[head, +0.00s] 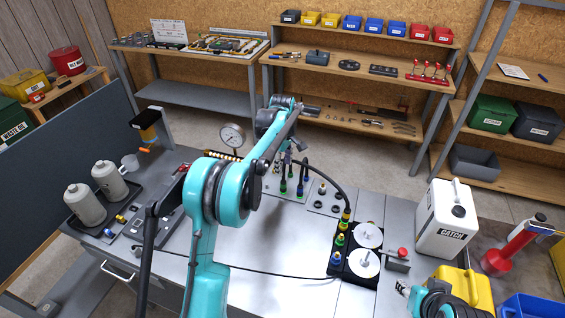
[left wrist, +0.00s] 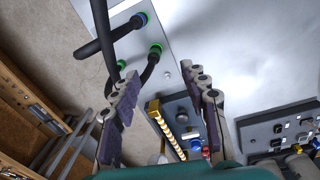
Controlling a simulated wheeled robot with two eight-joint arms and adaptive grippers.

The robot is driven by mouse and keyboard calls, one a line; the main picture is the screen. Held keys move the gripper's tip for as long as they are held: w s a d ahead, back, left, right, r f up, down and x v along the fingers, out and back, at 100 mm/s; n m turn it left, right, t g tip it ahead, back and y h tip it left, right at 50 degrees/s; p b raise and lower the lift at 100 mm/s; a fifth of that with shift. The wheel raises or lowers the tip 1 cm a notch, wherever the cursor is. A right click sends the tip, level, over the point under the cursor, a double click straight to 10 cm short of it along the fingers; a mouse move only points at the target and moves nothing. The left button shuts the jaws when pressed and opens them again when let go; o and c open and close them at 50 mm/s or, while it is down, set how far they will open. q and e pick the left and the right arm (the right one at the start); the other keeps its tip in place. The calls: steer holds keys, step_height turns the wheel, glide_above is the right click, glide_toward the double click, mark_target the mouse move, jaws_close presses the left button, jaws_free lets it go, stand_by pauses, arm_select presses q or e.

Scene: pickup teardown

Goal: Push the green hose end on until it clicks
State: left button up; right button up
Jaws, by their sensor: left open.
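In the left wrist view, two green-ringed ends (left wrist: 155,48) (left wrist: 121,64) and a blue-ringed one (left wrist: 140,18) show on the plate. I cannot tell whether either green end is fully seated. My left gripper (left wrist: 165,102) is open, its fingers apart, with no hose between the fingertips. In the head view my left arm largely hides it. My right gripper (head: 403,289) is small at the lower right; its finger state is unclear.
A black tray (head: 353,284) with white discs and coloured fittings stands right of the plate. A black hose (head: 331,188) arches to it. A gauge (head: 232,136) stands behind my left arm. A white catch can (head: 447,220) is at the right.

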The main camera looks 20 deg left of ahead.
arm_select(q)
steer(key=n+p, duration=0.1)
steer(key=n, duration=0.1)
glide_above(283, 181)
steer(key=shift+g, duration=0.4)
step_height(283, 181, down, 4)
steer(key=shift+w+a+f, duration=0.1)
steer(key=shift+f, duration=0.05)
steer(key=shift+f+b, duration=0.5)
steer(key=shift+f, duration=3.45)
jaws_close()
